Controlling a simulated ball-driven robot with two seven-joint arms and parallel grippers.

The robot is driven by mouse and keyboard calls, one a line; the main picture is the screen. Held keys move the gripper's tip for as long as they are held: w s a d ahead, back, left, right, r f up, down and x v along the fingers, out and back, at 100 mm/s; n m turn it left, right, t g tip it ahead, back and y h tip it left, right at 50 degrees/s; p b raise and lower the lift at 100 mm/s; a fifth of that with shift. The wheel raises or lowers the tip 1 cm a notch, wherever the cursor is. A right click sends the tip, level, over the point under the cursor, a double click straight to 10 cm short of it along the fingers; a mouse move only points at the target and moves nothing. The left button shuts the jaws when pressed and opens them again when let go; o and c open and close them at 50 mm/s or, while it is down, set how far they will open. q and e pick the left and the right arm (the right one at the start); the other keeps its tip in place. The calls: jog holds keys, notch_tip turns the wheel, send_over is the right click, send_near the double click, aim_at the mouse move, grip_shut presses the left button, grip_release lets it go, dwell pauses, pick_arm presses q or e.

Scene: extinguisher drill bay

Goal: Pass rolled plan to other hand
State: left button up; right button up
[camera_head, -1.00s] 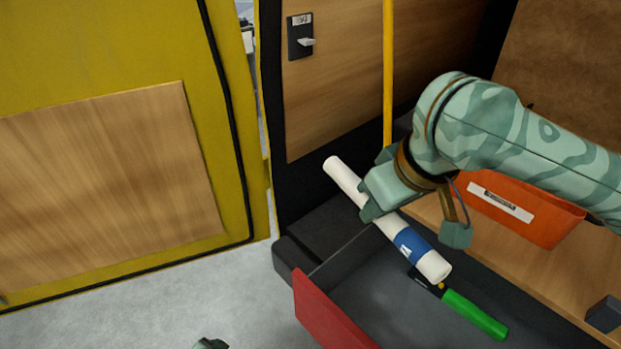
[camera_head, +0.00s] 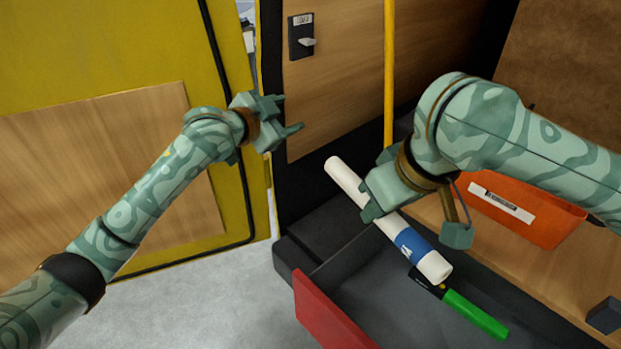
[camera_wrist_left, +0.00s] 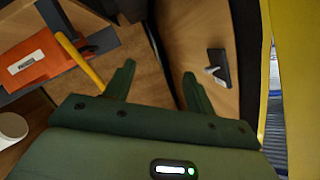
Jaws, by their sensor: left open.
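The rolled plan (camera_head: 346,178) is a white tube with a blue label, slanting down to the right in the head view. My right gripper (camera_head: 372,206) is shut around its middle and holds it above a dark open drawer; its far fingertip is partly hidden. My left gripper (camera_head: 293,112) is open and empty, up and left of the roll's upper end and apart from it. In the left wrist view the two spread fingers of the left gripper (camera_wrist_left: 159,85) have nothing between them. A white rounded end, seemingly the rolled plan's (camera_wrist_left: 12,127), shows at the left edge there.
The dark drawer (camera_head: 385,310) with a red front (camera_head: 325,312) holds a green-handled tool (camera_head: 475,315) below the roll. A yellow pole (camera_head: 388,75) stands behind. An orange bin (camera_head: 545,220) is at right. A yellow door (camera_head: 90,45) and latch panel (camera_head: 301,36) are at left.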

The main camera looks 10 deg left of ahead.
pick_arm(q)
jog(key=s+d+r+m+g+h, duration=0.3)
jog(key=s+d+r+m, duration=0.6)
jog(key=s, duration=0.4)
jog(key=s+d+f+m+g, duration=0.1)
jog(key=s+f+m+g, duration=0.15)
jog(key=s, duration=0.35)
jog(key=s+d+f+m+g, duration=0.1)
jog(key=s+m+g, duration=0.1)
jog(key=s+m, duration=0.35)
jog(key=shift+n+y, duration=0.4)
jog(key=shift+y, duration=0.1)
jog(key=x, duration=1.1)
jog(key=shift+a+f, duration=0.1)
jog(key=shift+f, duration=0.4)
jog(key=shift+c, duration=0.3)
